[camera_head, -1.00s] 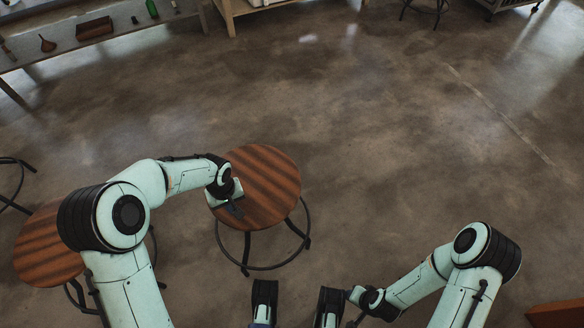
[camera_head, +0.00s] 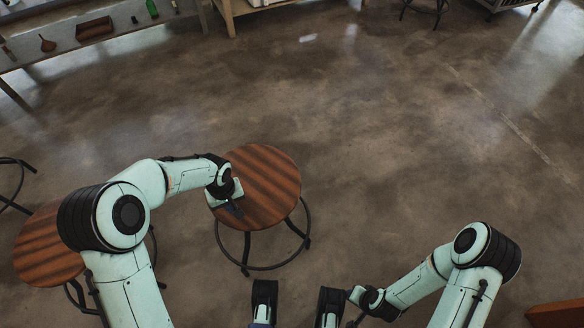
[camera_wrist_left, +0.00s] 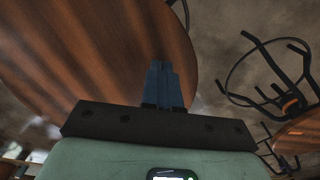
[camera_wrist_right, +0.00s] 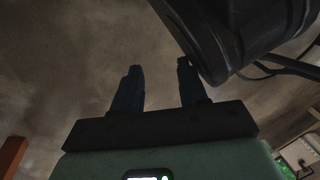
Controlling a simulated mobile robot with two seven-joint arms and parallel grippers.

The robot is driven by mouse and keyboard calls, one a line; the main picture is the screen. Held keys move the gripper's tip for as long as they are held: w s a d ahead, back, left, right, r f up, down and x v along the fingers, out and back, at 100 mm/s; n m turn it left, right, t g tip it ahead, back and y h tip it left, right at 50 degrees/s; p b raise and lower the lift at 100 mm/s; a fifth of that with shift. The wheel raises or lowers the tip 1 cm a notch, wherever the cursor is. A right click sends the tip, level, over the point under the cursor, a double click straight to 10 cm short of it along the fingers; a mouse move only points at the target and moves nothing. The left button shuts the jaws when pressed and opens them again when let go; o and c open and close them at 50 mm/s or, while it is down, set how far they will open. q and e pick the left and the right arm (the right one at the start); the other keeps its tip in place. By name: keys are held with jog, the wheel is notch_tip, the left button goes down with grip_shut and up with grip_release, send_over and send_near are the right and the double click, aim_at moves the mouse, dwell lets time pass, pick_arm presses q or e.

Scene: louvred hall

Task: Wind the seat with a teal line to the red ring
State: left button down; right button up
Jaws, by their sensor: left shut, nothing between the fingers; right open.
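A round wooden stool seat (camera_head: 268,182) with dark stripes stands on a black metal frame in the middle of the head view. My left gripper (camera_head: 236,209) is at the near left edge of this seat. In the left wrist view its fingers (camera_wrist_left: 163,80) are together and empty, in front of the striped wood; I cannot tell whether they touch it. My right gripper (camera_wrist_right: 158,80) is open and empty in the right wrist view, over bare floor. I see no teal line and no red ring on the parts of the seat that show.
A second striped stool (camera_head: 45,252) stands at the left, partly behind my left arm. A low shelf (camera_head: 110,42) with small objects runs along the far left. A reddish-brown object (camera_head: 556,313) shows at the lower right. The floor (camera_head: 400,130) beyond the stool is clear.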

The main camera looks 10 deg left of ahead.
aim_at(288, 181)
pick_arm(q)
jog(key=shift+f, duration=0.2)
pick_arm(e)
jog(key=shift+f, duration=0.15)
